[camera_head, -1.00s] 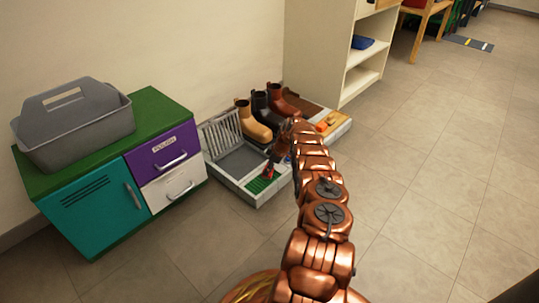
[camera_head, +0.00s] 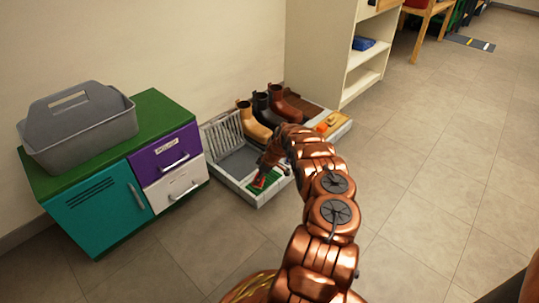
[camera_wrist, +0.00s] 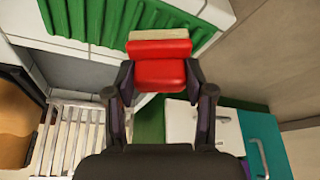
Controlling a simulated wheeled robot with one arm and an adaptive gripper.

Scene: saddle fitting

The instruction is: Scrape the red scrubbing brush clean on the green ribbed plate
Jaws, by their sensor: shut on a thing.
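The green ribbed plate (camera_head: 265,179) lies in the front part of a low light-grey tray, and its ribs show large in the wrist view (camera_wrist: 105,20). My gripper (camera_wrist: 160,82) is shut on the red scrubbing brush (camera_wrist: 158,72), with a finger on each side of it. The brush's pale edge points towards the ribs. The brush seems to be at or just over the plate's edge; I cannot tell if they touch. In the head view the brush (camera_head: 258,183) is a small red patch over the plate, and my arm hides most of my gripper.
The light-grey tray (camera_head: 247,194) also holds a slatted rack (camera_head: 222,131) and several boots (camera_head: 262,108). A cabinet with a purple drawer (camera_head: 165,155) stands close on the left, with a grey caddy (camera_head: 80,125) on top. A cream shelf (camera_head: 325,60) stands behind.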

